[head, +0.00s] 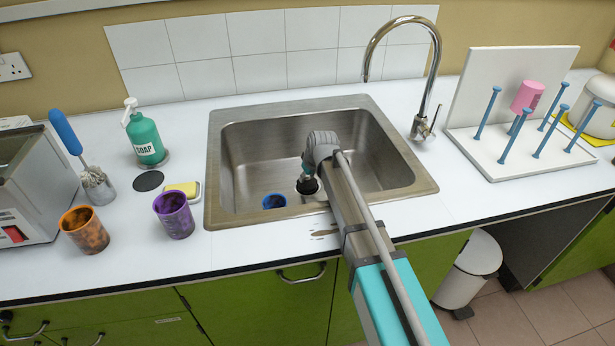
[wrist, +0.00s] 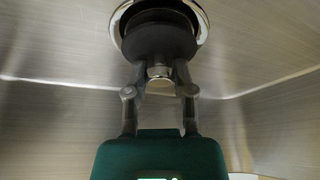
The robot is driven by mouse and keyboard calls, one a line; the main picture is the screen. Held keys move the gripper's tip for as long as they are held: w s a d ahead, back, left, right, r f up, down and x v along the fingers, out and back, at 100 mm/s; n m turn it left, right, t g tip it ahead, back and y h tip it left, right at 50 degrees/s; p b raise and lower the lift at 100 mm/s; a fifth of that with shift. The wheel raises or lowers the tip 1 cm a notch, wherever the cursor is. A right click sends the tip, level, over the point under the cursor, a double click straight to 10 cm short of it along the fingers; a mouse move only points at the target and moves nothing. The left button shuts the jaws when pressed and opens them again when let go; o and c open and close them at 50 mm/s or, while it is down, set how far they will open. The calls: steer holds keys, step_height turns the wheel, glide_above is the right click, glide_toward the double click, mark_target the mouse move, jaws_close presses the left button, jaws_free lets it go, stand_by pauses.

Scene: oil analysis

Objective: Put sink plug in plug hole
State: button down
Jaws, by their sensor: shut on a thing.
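The black sink plug (wrist: 158,38) is in my gripper, and its metal knob (wrist: 159,82) is between the fingers. My gripper (wrist: 160,75) is shut on the knob. The plug hole's chrome ring (wrist: 204,20) shows around the plug's far side in the wrist view. The plug overlaps the hole there; I cannot tell whether it is seated or just above. In the head view the dark plug (head: 308,187) is low in the metal sink (head: 228,218), beneath my gripper (head: 307,177). My arm hides part of the basin.
A blue cup (head: 274,201) is in the sink, left of the plug. A purple cup (head: 174,214), orange cup (head: 84,230), yellow sponge (head: 183,188) and soap bottle (head: 146,140) stand left. The tap (head: 422,122) is at the back right, beside a drying rack (head: 510,160).

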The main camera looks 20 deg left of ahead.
steer(key=shift+f+b, duration=0.65)
stand_by(0.4)
steer(key=shift+c, duration=1.9)
jaws_free()
steer(key=shift+r, duration=0.2)
step_height(320, 180, up, 8)
steer(key=p, duration=0.8)
steer(key=shift+r+p, duration=0.2)
steer(key=shift+p, duration=0.2)
steer(key=s+d+r+p, duration=0.3)
steer(key=s+r+p, duration=0.2)
steer(key=r+p, duration=0.4)
steer(key=s+d+r+p, duration=0.3)
steer(key=s+r+p, duration=0.2)
steer(key=r+p, duration=0.5)
steer(key=shift+s+d+m, duration=0.35)
steer(key=shift+s+m, duration=0.05)
steer(key=s+d+m+g+h, duration=0.1)
steer(key=s+d+m, duration=0.1)
steer(key=d, duration=1)
steer(key=s+d+f+m+g+h, duration=0.1)
steer(key=d+m, duration=0.3)
steer(key=d, duration=0.8)
steer(key=s+d+m+h, duration=0.1)
steer(key=s+d+m, duration=0.2)
steer(key=d, duration=1)
steer(key=shift+f+m+g+h, duration=0.25)
steer(key=shift+m+g+h, duration=0.15)
steer(key=shift+m, duration=0.1)
